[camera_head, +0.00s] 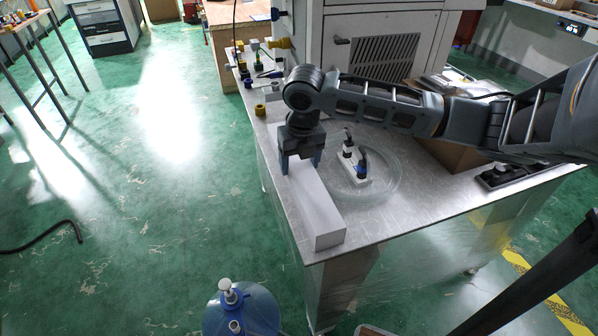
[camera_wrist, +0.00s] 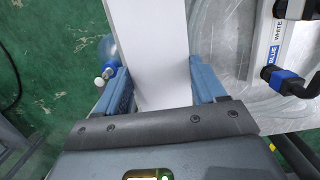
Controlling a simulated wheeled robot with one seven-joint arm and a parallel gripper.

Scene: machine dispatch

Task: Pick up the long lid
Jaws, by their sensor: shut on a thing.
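The long lid (camera_head: 322,212) is a long white box-shaped piece. It lies along the left edge of the metal table, its near end close to the table's front corner. My gripper (camera_head: 302,163) points down over its far end, with one finger on each side. In the wrist view the white lid (camera_wrist: 152,45) runs between the two fingers of my gripper (camera_wrist: 160,95), which is shut on it. Whether the lid is clear of the table top cannot be told.
A yellow ring-shaped part (camera_head: 260,109) sits on the table's left edge. A blue bottle (camera_head: 240,312) stands below the front corner. A large machine (camera_head: 375,50) stands behind.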

